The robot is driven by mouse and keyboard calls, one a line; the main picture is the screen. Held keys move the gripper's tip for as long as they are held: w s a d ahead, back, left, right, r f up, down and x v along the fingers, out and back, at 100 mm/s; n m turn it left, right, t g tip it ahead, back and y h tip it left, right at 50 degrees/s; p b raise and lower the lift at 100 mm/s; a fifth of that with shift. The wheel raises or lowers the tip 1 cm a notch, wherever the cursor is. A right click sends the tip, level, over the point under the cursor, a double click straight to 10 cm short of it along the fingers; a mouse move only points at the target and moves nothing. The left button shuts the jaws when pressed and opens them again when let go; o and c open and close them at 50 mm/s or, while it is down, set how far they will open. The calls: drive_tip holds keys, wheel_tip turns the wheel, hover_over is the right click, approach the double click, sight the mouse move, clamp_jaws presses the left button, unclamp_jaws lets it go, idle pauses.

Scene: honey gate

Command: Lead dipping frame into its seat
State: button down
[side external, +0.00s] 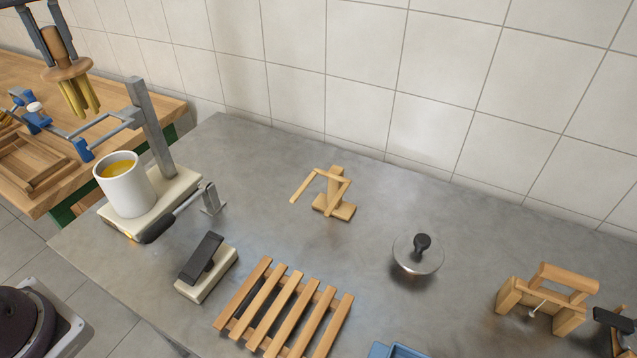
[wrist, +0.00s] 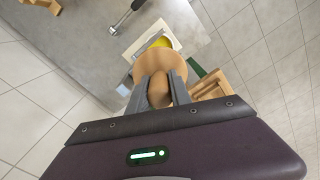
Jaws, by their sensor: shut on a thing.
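My gripper (side external: 54,50) is at the upper left, shut on the wooden handle of the dipping frame (side external: 67,70). The frame has a round wooden disc with several yellow dipped sticks hanging below it. It is in the air, above and to the left of a white pot (side external: 126,190) holding yellow liquid. A blue-grey forked bracket (side external: 110,126) reaches left from an upright grey post, lower than the frame and apart from it. In the wrist view the disc (wrist: 148,62) lies beyond my fingers (wrist: 159,88) and hides the sticks and most of the pot.
The pot and post (side external: 152,130) share a cream base. A black-handled tool (side external: 175,218), a small clamp-like block (side external: 205,262), a slatted wooden rack (side external: 283,310), a wooden stand (side external: 334,195) and a lid (side external: 418,254) are on the grey table. A wooden bench (side external: 40,195) is at left.

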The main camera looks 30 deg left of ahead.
drive_tip(key=w+d+f+m, duration=0.1)
drive_tip(key=w+d+f, duration=0.2)
drive_tip(key=w+d, duration=0.6)
drive_tip(key=w+d+f+m, duration=0.1)
drive_tip(key=w+d+f, duration=0.4)
drive_tip(key=d, duration=0.6)
drive_tip(key=w+d+f+m, duration=0.1)
drive_tip(key=d+f, duration=0.1)
drive_tip(key=d, duration=0.9)
drive_tip(key=w+d+f+m, duration=0.1)
drive_tip(key=d+f+m, duration=0.1)
drive_tip(key=d, duration=0.9)
drive_tip(key=shift+d+f, duration=0.15)
drive_tip(key=shift+d, duration=0.15)
wheel_tip(320, 180, down, 10)
drive_tip(key=shift+r, duration=0.25)
drive_tip(key=shift+s+f, duration=0.1)
